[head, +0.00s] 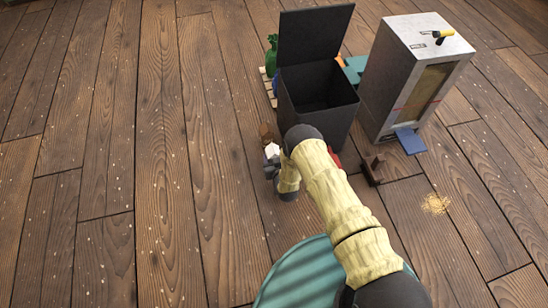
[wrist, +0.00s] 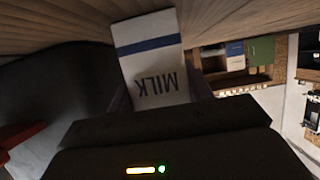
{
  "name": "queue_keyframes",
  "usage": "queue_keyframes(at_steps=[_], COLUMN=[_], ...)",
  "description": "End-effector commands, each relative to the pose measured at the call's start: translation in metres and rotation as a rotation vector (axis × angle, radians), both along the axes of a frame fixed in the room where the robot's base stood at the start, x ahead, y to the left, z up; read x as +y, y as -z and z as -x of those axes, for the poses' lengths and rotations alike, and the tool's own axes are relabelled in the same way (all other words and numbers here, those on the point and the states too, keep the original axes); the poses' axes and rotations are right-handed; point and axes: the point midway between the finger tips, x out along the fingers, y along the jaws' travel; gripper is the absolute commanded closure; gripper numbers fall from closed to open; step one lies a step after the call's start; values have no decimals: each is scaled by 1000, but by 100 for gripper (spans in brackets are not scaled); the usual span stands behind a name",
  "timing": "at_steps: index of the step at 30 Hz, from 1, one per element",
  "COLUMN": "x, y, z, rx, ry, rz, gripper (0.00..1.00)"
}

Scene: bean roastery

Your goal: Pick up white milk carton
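The white milk carton (wrist: 152,62) has a blue band and the word MILK, which reads upside down in the wrist view. It sits between the two dark fingers of my gripper (wrist: 160,98) and fills the gap between them, so my gripper appears shut on it. In the head view a small white patch of the carton (head: 271,150) shows at my gripper (head: 271,163), left of my arm's end. The carton's lower part in the wrist view is hidden by the gripper body.
An open black bin (head: 318,92) with its lid raised stands just beyond my arm. A grey cabinet (head: 402,75) stands right of it, with a blue piece (head: 410,140) at its foot. Spilled grains (head: 435,204) lie on the floor. The plank floor (head: 120,130) at left is clear.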

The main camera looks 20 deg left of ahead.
Motion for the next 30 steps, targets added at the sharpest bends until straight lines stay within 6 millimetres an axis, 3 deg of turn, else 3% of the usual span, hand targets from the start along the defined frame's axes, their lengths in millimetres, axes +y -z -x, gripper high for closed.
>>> queue_keyframes(at_steps=[2, 14, 30], x=[0, 0, 0], y=[0, -10, -95], z=[0, 0, 0], rx=[0, 0, 0], ry=[0, 1, 1], rz=[0, 0, 0], gripper=[71, 71, 71])
